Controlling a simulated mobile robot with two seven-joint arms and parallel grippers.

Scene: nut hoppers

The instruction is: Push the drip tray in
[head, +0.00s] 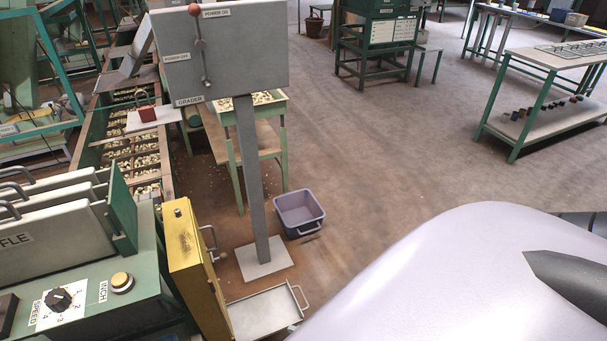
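The drip tray (262,316) is a shallow grey metal tray low on the floor at the bottom centre. It sticks out to the right from beside the yellow panel (192,262), pulled out at least partly. Its bar handle (300,298) is on the right end, facing the open floor. The tray's left end is hidden by the yellow panel. I make out neither of my grippers. A large pale part of my own body fills the lower right, just right of the tray, and covers the floor there.
A grey post (252,180) with a grader power board (222,48) stands behind the tray. A purple tub (298,212) sits on the floor beside it. The green machine with a speed dial (58,300) is at left. Open floor lies centre right, before a green-legged bench (555,60).

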